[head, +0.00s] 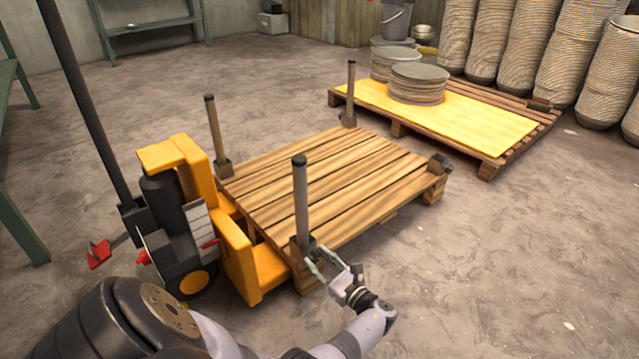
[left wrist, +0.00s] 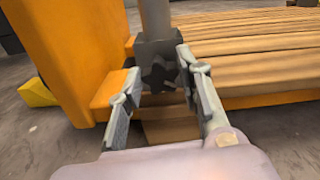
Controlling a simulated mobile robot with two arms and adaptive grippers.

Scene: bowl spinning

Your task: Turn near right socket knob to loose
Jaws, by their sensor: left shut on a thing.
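A dark star-shaped knob (left wrist: 161,73) sits on the grey metal socket (left wrist: 155,46) at the pallet's near corner, beside the yellow truck. An upright grey post (head: 301,200) stands in this socket. My left gripper (head: 322,262) is at the socket, low beside the pallet's front edge. In the head view the knob is hidden by the fingers. The knob's turn, tight or loose, cannot be told. My right gripper is not in view.
The slatted wooden pallet (head: 330,190) rests on a yellow pallet truck (head: 250,262). Posts stand at the left corner (head: 213,130) and back corner (head: 350,88); the right corner socket (head: 440,162) has none. Another pallet (head: 490,130) bears stacked discs (head: 419,84). The floor at right is clear.

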